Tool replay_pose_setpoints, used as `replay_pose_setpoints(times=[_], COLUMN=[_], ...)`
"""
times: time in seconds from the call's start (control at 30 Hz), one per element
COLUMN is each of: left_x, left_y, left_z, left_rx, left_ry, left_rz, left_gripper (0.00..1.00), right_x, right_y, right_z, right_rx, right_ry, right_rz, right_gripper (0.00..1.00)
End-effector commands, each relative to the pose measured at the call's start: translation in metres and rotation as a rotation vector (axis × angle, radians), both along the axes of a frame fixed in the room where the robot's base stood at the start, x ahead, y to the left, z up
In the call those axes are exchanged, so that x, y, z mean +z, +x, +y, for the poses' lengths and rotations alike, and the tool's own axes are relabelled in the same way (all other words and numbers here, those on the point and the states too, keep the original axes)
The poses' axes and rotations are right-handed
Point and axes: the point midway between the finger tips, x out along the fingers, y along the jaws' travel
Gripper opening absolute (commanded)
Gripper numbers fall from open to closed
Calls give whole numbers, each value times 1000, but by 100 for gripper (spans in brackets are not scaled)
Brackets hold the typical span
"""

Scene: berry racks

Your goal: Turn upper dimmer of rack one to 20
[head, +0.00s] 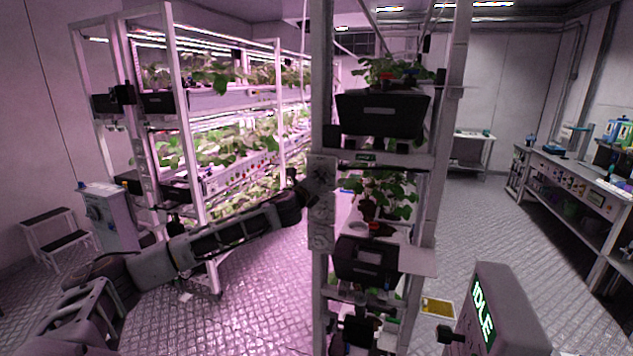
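The near rack (453,120) stands upright in the centre with plants on its shelves. On its left post is a column of pale dimmer plates: an upper plate (314,163), a middle plate (321,209) and a lower plate (320,238). My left arm reaches in from the left, and my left gripper (316,180) is right at the upper plate, covering much of it. Its dark fingers are small and blurred against the plate, so I cannot tell if they touch the dial or are shut. The dial's setting is hidden. My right gripper is not in view.
A second rack (187,140) with lit plants stands at the left, beside a grey cabinet (108,217) and a step stool (58,240). A box with an IDLE display (483,313) stands at the front right. A workbench (575,190) lines the right wall, with open floor before it.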

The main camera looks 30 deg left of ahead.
Motion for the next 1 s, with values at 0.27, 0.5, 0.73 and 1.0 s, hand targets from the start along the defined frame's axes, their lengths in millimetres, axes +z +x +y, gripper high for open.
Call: replay_pose_setpoints(times=[0.27, 0.5, 0.73, 1.0], left_x=[-1, -1, -2, -4], left_y=[0, 0, 0, 0], left_z=[0, 0, 0, 0], left_rx=[1, 1, 1, 1], left_ry=[-7, -64, -193, -421], left_rz=[-1, -15, -46, -101], left_gripper=[1, 1, 1, 1], right_x=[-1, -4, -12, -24], right_y=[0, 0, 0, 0], right_z=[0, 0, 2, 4], right_rx=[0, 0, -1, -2], right_ry=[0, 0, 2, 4], right_rz=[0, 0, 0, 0], right_gripper=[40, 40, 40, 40])
